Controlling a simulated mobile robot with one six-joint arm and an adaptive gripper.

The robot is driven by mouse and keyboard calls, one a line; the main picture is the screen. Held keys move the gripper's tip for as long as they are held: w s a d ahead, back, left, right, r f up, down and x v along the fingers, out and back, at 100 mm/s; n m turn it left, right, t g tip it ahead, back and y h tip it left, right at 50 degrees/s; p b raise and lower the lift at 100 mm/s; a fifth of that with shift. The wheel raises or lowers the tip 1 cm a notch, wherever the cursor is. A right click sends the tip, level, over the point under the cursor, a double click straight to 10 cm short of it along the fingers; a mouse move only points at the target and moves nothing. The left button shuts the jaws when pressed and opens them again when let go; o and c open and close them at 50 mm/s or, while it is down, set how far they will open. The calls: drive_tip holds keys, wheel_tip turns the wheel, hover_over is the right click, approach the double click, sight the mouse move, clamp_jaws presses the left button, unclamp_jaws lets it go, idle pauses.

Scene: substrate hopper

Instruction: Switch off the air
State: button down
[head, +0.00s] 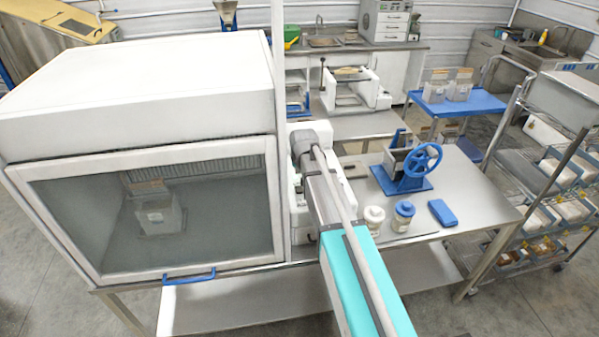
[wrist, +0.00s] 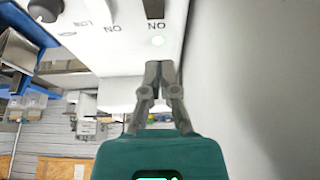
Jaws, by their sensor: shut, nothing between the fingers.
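In the wrist view a white control panel (wrist: 122,45) fills the top, seen upside down. In the head view my arm hides the gripper, beside the right side of a large white cabinet (head: 140,90).
The cabinet has a glass front and blue handle (head: 189,276); a bag stands inside. On the steel table (head: 460,190) right of my arm are a blue hand-wheel device (head: 423,160), two jars (head: 404,214) and a blue block (head: 442,212). A wire rack (head: 540,150) stands at right.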

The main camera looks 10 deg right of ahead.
drive_tip(key=b, duration=0.5)
hover_over(297, 191)
drive_tip(key=shift+w+d+f, duration=0.15)
drive_tip(key=shift+w+f, duration=0.05)
drive_tip(key=shift+f, duration=1.2)
drive_tip(key=shift+w+d+f, duration=0.1)
drive_tip(key=shift+w+f, duration=0.05)
drive_tip(key=shift+f, duration=1.2)
drive_tip(key=shift+s+f+b, duration=0.4)
drive_tip(key=shift+f+b, duration=0.45)
drive_tip(key=shift+s+f+b, duration=0.4)
drive_tip(key=shift+f+b, duration=0.4)
drive_tip(key=shift+f, duration=0.05)
drive_tip(key=shift+a, duration=0.15)
